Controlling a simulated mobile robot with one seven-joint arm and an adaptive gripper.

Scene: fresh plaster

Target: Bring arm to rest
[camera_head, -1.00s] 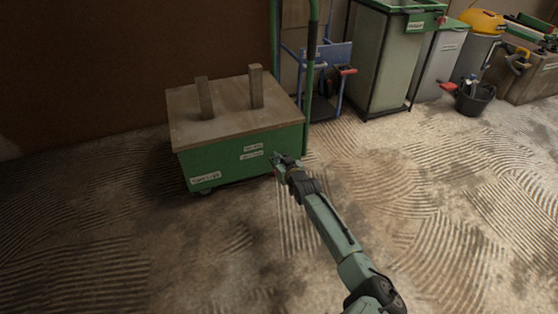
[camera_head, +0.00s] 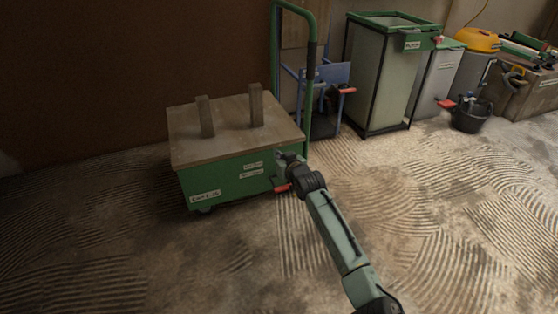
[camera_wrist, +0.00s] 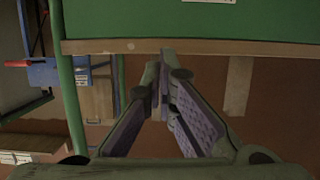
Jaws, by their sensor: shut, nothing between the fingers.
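My arm (camera_head: 338,236) is stretched out over the floor in the head view. My gripper (camera_head: 280,158) is at its end, in front of the right part of the green cart (camera_head: 228,178). In the wrist view my gripper (camera_wrist: 164,68) has its fingers meeting at the tips with nothing between them. The cart's green side (camera_wrist: 270,22) lies beyond the fingertips in that view. I cannot tell whether the gripper touches the cart.
The cart has a wooden top with two upright posts (camera_head: 256,104) and a green handle (camera_head: 312,80). A blue trolley (camera_head: 330,74), a tall bin (camera_head: 384,80) and a black bucket (camera_head: 470,116) stand to the right. The ridged floor (camera_head: 440,230) is clear in front.

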